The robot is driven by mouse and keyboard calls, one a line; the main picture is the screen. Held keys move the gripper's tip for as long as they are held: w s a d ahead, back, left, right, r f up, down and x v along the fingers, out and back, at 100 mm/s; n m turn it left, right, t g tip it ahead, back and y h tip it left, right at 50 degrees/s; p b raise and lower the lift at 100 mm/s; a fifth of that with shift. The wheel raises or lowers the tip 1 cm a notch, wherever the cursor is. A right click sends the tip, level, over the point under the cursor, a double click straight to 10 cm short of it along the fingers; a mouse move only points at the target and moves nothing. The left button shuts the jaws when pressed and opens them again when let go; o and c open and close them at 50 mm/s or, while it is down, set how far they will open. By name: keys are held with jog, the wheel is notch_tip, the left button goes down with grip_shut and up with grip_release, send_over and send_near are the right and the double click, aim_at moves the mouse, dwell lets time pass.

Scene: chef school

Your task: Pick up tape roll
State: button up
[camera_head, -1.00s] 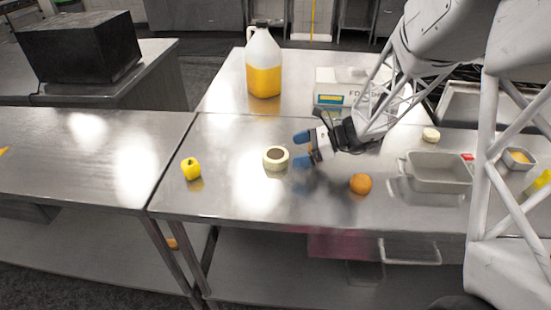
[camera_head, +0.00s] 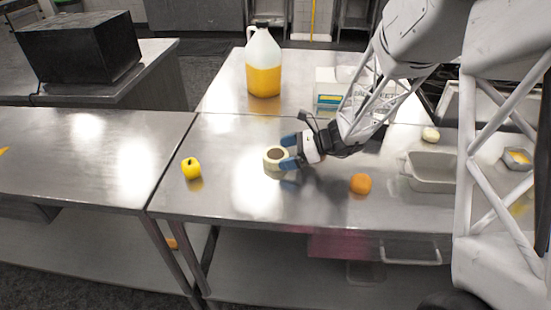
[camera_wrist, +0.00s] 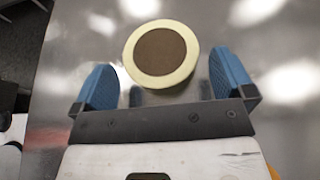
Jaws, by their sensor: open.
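The tape roll (camera_head: 270,163) lies on the steel table, a pale cream ring with a brown centre. In the wrist view the tape roll (camera_wrist: 188,70) sits just ahead of my gripper (camera_wrist: 165,85), roughly between the lines of its two blue fingers, nearer the right one. My gripper (camera_head: 288,152) is open and empty, right beside the roll on its right side in the head view. The fingers partly overlap the roll's right edge there, and I cannot tell whether they touch it.
A yellow apple-like fruit (camera_head: 191,169) lies to the left and an orange (camera_head: 360,184) to the right. A jug of yellow liquid (camera_head: 263,66) stands behind. A grey tray (camera_head: 432,180) is at the right. The table (camera_head: 235,200) in front of the roll is clear.

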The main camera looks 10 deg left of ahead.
aim_at(281, 154)
jog(key=shift+x, duration=1.55)
jog(key=c, duration=0.8)
jog(key=shift+r, duration=0.15)
jog(key=shift+r, duration=0.8)
jog(key=shift+s+d+r, duration=0.1)
jog(key=shift+s+r, duration=0.05)
jog(key=shift+r, duration=0.75)
jog(key=s+d, duration=0.2)
jog(key=s, duration=0.2)
jog(key=s+d+r, duration=0.1)
jog(key=s, duration=0.4)
jog(key=s+d, duration=0.2)
jog(key=s, duration=0.3)
jog(key=shift+s+d+r, duration=0.15)
jog(key=shift+s+d, duration=0.1)
jog(key=shift+d, duration=0.05)
